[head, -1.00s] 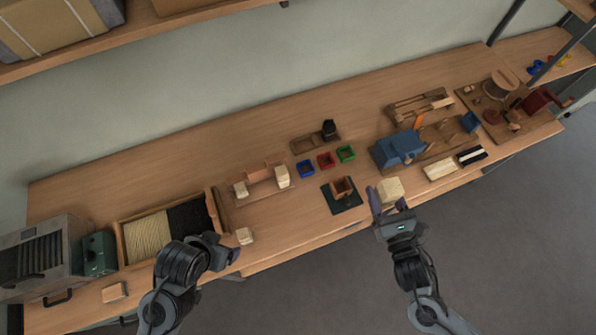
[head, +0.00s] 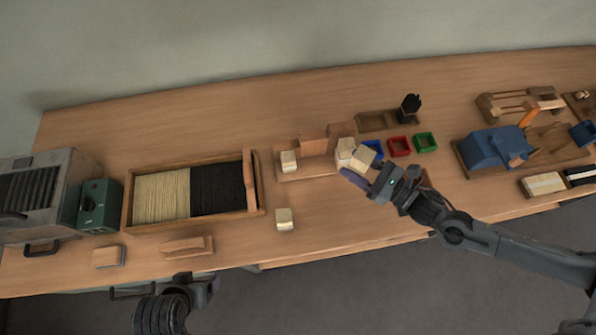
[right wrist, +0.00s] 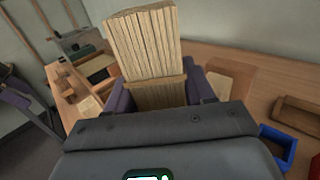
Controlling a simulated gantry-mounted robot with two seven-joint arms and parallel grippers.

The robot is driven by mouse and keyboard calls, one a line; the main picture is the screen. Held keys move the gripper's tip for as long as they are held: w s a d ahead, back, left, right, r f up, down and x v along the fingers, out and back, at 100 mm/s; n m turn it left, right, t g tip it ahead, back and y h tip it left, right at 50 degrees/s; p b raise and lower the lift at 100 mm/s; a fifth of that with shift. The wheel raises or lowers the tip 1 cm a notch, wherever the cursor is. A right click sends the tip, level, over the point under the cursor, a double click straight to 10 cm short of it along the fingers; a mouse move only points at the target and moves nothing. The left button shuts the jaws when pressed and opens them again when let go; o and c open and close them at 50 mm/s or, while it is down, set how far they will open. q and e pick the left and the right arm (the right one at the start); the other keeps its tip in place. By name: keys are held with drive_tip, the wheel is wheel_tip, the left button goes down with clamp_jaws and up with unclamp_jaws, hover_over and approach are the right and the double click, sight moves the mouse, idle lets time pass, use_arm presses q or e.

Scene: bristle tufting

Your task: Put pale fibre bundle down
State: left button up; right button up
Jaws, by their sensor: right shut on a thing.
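My right gripper (head: 368,172) is shut on a pale fibre bundle (head: 364,154), over the right end of a low wooden stand (head: 322,167). In the right wrist view the bundle (right wrist: 145,42) rises between purple fingers; its contact with the stand cannot be told. Another pale block (head: 345,146) shows just behind it on the stand, and a pale bundle (head: 289,161) is at the stand's left end. A further pale bundle (head: 285,219) lies on the bench in front. My left gripper (head: 205,288) is low at the front edge; its fingers are not clear.
A tray (head: 262,190) of pale and black fibre lies to the left. Blue, red (head: 399,146) and green (head: 425,142) small bins are right of the stand, the blue one partly hidden. A blue machine (head: 495,147) stands farther right. The bench front-centre is mostly clear.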

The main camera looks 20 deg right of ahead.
drive_tip(key=f, duration=0.1)
drive_tip(key=d+f+b, duration=0.1)
drive_tip(key=shift+f+b, duration=0.3)
drive_tip(key=shift+f, duration=0.35)
drive_tip(key=shift+w+a+f+b, duration=0.15)
drive_tip(key=shift+f+b, duration=0.1)
drive_tip(key=shift+b, duration=0.15)
drive_tip(key=b, duration=0.2)
hover_over(316, 174)
wheel_tip(316, 174, down, 7)
drive_tip(key=shift+w+r, duration=0.1)
drive_tip(key=shift+r, duration=0.05)
drive_tip(key=shift+a+f+b, duration=0.1)
drive_tip(key=shift+f+b, duration=0.35)
drive_tip(key=shift+f, duration=1.55)
use_arm(q)
wheel_tip(316, 174, down, 6)
drive_tip(key=shift+f, duration=0.25)
drive_tip(key=shift+f, duration=0.1)
use_arm(e)
drive_tip(key=shift+f, duration=0.1)
